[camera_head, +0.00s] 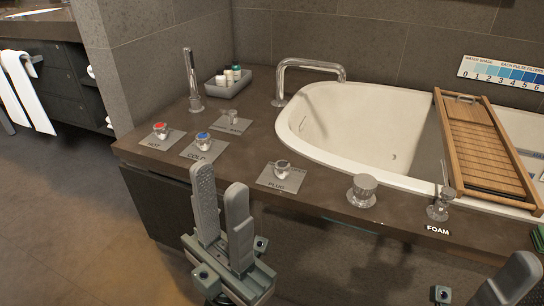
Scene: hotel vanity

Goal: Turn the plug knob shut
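The plug knob (282,169) is a small chrome knob on a square plate marked PLUG, on the dark counter in front of the white tub. My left gripper (220,183) points up in front of the counter's front edge, to the left of the plug knob. Its two grey fingers are apart with nothing between them, and it does not touch the knob. My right gripper (512,278) is at the lower right corner, mostly cut off by the frame. One grey finger shows, so its opening is unclear.
Red hot (160,130) and blue cold (203,141) knobs stand left of the plug knob. A larger chrome knob (363,190) and a foam fitting (440,205) stand right. A curved spout (312,68) and wooden bath tray (484,150) are behind. The counter around the plug plate is clear.

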